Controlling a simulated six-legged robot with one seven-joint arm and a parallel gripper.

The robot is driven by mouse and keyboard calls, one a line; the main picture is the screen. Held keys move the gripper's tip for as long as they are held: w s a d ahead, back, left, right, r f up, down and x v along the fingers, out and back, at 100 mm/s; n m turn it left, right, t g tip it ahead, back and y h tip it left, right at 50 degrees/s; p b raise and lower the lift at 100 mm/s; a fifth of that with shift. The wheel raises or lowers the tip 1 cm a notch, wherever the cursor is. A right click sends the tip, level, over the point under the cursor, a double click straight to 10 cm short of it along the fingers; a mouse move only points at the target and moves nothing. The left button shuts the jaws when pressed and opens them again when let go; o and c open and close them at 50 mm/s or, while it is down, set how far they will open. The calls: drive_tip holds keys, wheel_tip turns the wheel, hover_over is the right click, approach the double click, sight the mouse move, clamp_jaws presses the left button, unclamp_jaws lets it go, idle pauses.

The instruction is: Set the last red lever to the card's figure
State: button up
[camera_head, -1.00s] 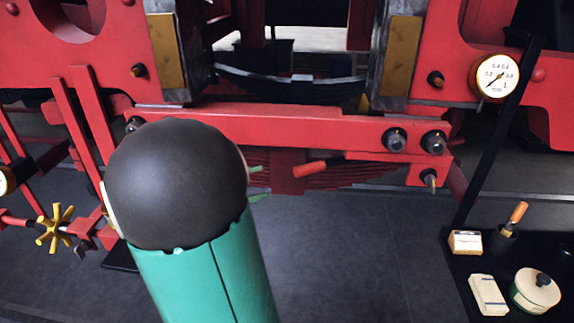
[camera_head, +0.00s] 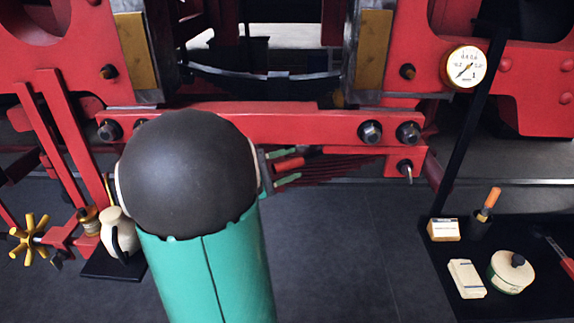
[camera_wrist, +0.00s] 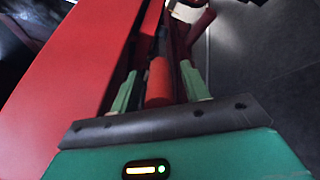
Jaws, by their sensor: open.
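A red lever (camera_head: 288,164) with a cylindrical grip sticks out below the red beam in the head view. My gripper (camera_head: 297,164) is open, with its green fingers above and below the grip. In the wrist view the red grip of the lever (camera_wrist: 158,84) lies between the fingers of my gripper (camera_wrist: 158,72), with a visible gap on each side. My dark round wrist hides part of the beam and what lies behind it. A small pale card (camera_head: 444,229) stands on the black tray at the right; its figure is too small to read.
The red beam (camera_head: 310,128) with bolts runs just above the lever. A round gauge (camera_head: 463,67) hangs at the upper right. A black tray (camera_head: 460,308) holds a lidded pot (camera_head: 511,272) and a white box (camera_head: 467,279). A cream jug (camera_head: 119,233) stands left; the middle floor is clear.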

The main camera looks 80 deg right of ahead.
clamp_jaws()
